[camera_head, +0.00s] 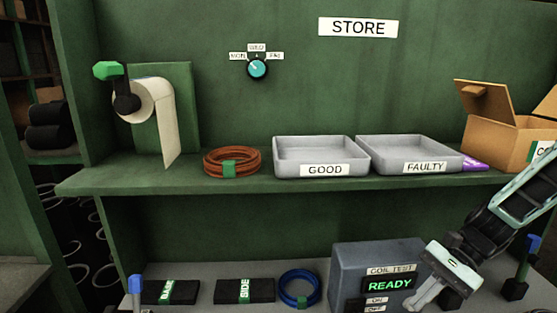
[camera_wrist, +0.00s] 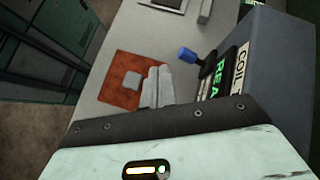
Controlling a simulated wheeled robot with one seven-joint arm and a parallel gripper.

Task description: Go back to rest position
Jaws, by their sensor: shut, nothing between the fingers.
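My gripper (camera_head: 428,294) is at the lower right in the head view, in front of the right side of the coil test box (camera_head: 349,268). Its fingers are together with nothing between them. In the wrist view the shut fingers (camera_wrist: 157,88) point over a pale bench with a red-brown mat (camera_wrist: 125,85). The coil test box (camera_wrist: 270,60) stands to their right there. Its display reads READY. A blue-tipped lever (camera_wrist: 188,55) shows beside the box in the wrist view.
The shelf above holds a brown coil (camera_head: 231,162), a GOOD tray (camera_head: 322,143), a FAULTY tray (camera_head: 408,142) and an open cardboard box (camera_head: 498,140). On the bench lie black packs labelled BASE (camera_head: 152,294) and SIDE (camera_head: 261,290), and a blue coil (camera_head: 285,282).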

